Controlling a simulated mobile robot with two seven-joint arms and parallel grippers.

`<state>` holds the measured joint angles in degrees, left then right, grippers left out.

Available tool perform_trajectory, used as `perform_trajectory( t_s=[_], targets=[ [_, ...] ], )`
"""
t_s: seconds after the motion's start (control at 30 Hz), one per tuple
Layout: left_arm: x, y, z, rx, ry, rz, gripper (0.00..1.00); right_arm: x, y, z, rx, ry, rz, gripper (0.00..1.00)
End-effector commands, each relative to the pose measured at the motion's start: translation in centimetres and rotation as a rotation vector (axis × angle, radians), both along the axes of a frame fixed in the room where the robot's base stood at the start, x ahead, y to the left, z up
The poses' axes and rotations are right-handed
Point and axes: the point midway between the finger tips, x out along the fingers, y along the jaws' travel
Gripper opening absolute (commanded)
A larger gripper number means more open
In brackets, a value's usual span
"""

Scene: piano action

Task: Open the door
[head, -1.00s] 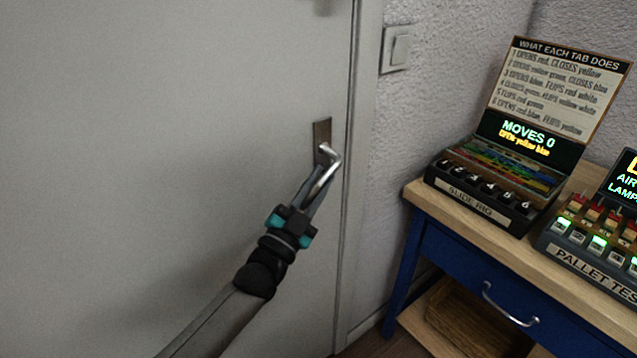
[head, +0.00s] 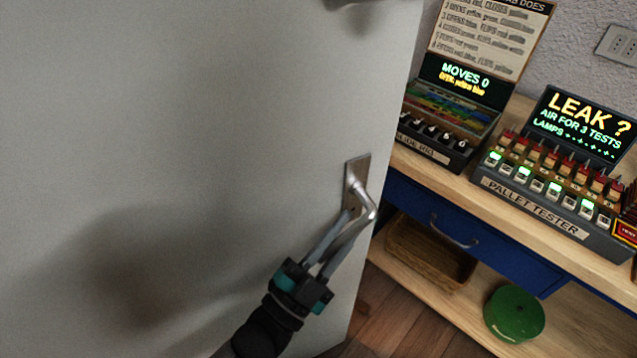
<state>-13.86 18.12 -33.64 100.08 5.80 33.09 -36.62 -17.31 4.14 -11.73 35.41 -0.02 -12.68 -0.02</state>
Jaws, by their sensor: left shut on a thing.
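The white door (head: 200,120) fills the left and middle of the head view. It stands away from its frame, and its free edge overlaps the workbench behind it. A metal lever handle (head: 368,203) on a plate sits near that edge. My left gripper (head: 352,222) is shut on the handle, with its fingers around the lever. The lever is partly hidden by the fingers. My right gripper is not in view.
Past the door edge is a wooden bench with a blue drawer (head: 470,235). On it stand a slide rig (head: 425,150) and a pallet tester (head: 545,210). A basket (head: 430,252) and a green round object (head: 514,313) are on its lower shelf. Wooden floor shows below.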

Motion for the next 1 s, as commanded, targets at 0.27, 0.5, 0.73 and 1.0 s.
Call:
perform_trajectory(
  t_s=[0.27, 0.5, 0.73, 1.0],
  targets=[
    [-5.5, -2.6, -0.2, 0.006, 0.009, -0.088, 0.0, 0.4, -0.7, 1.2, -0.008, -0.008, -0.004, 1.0],
    [-6.1, -2.9, -0.2, 0.004, 0.007, -0.099, 0.0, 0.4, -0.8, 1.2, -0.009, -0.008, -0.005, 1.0],
    [-6.1, -2.9, -0.2, 0.003, 0.006, -0.098, 0.28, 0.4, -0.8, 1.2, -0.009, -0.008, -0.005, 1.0],
    [-6.1, -2.9, -0.1, 0.001, 0.003, -0.098, 0.5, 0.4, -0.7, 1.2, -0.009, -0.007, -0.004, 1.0]
  ],
)
